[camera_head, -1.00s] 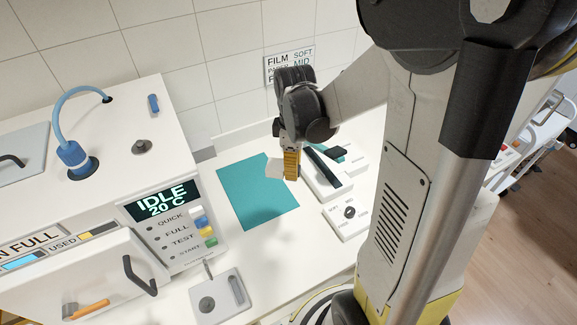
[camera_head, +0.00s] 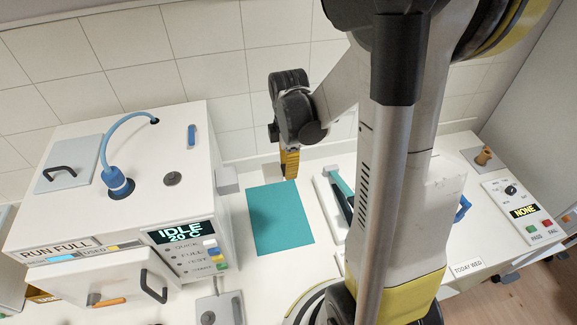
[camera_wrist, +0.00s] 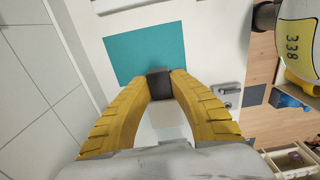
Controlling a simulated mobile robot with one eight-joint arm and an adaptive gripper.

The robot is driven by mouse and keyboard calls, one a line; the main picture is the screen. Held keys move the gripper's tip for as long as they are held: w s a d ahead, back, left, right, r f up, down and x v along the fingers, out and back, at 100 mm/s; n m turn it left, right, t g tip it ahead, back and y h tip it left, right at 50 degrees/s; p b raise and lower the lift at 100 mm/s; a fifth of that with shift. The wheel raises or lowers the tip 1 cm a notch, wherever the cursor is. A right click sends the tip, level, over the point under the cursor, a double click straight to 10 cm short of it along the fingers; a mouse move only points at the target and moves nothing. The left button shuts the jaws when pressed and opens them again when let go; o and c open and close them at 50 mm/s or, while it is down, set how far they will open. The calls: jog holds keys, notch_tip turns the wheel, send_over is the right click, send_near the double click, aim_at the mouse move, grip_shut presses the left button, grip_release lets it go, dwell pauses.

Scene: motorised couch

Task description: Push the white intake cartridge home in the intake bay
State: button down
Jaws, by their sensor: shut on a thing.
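My gripper (camera_head: 290,178) points down above the far edge of the teal mat (camera_head: 280,232). In the wrist view its yellow fingers (camera_wrist: 160,86) close towards each other, with a dark block at their tips. A pale, whitish flat piece (camera_wrist: 170,116) shows between the fingers; it looks like the white cartridge, held and apart from the machine. In the head view the gripper mostly hides it.
A front panel with a black handle (camera_head: 153,286) and an orange lever (camera_head: 108,301) juts from the machine. A blue hose (camera_head: 112,135) arches over its top. A long tray (camera_head: 333,200) lies right of the mat. My arm hides the worktop's middle.

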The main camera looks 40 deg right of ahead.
aim_at(268, 169)
jog(key=shift+f, duration=0.1)
jog(key=shift+w+a+b, duration=0.15)
jog(key=shift+w+a, duration=0.25)
jog(key=shift+a, duration=0.45)
jog(key=shift+w+a+b, duration=0.15)
jog(key=shift+w+a, duration=0.2)
jog(key=shift+a, duration=0.55)
jog(key=shift+w+a+b, duration=0.15)
jog(key=shift+w+a, duration=0.25)
jog(key=shift+a, duration=0.45)
jog(key=shift+b, duration=0.45)
jog(key=w+a, duration=0.2)
jog(key=a, duration=0.3)
jog(key=shift+w+a+b, duration=0.2)
jog(key=shift+a+b, duration=0.1)
jog(key=shift+b, duration=0.15)
dwell(1.6)
jog(key=c, duration=1.2)
grip_release()
